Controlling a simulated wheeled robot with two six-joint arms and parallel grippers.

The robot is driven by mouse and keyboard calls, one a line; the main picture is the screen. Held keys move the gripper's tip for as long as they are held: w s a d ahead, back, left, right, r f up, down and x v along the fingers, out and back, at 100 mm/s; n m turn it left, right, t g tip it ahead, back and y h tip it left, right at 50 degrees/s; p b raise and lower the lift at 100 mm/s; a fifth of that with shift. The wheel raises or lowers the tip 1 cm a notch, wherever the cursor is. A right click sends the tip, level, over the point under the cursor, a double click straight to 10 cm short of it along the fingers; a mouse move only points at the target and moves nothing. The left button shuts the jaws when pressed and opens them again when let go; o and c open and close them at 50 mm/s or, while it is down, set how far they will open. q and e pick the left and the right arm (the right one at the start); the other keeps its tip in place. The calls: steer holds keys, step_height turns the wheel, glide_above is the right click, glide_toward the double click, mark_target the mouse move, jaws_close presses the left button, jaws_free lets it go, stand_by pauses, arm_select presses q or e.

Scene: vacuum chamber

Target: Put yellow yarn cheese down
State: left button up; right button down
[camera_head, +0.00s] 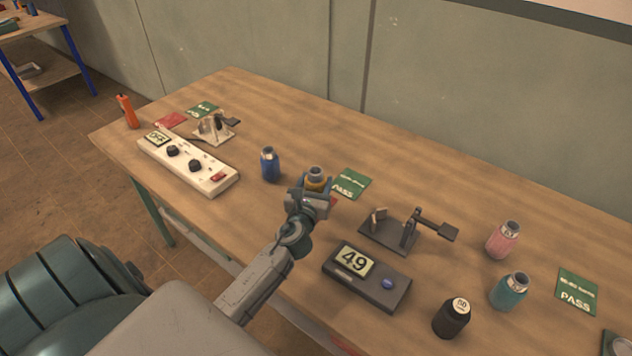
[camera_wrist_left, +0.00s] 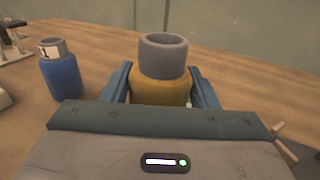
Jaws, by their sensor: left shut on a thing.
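The yellow yarn cheese (camera_head: 316,178) is a spool with a yellow yarn body and a grey tube top. My left gripper (camera_head: 313,187) is shut on it, near the middle of the wooden table. In the left wrist view the yellow yarn cheese (camera_wrist_left: 163,90) stands upright between the two blue fingers of the left gripper (camera_wrist_left: 164,88). Its lower part is hidden, so I cannot tell whether it touches the table. My right gripper is not in view.
A blue spool (camera_head: 269,164) stands just left of the gripper. A green PASS card (camera_head: 351,184) lies right behind it. A black display box (camera_head: 367,278) and a clamp stand (camera_head: 400,236) are to the right. Pink (camera_head: 503,240), teal (camera_head: 509,291) and black (camera_head: 452,318) spools stand farther right.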

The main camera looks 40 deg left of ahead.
arm_select(q)
steer(key=shift+w+a+f+b, duration=0.2)
steer(key=shift+w+a+f, duration=0.15)
steer(key=shift+w+f, duration=0.25)
steer(key=shift+w+a+f+b, duration=0.15)
steer(key=shift+w+a+f, duration=0.2)
steer(key=shift+w+f, duration=0.3)
steer(key=shift+w+a+f+b, duration=0.2)
steer(key=shift+w+a+f, duration=0.2)
steer(key=shift+f, duration=0.3)
steer(key=shift+f, duration=0.1)
steer(key=o, duration=1.1)
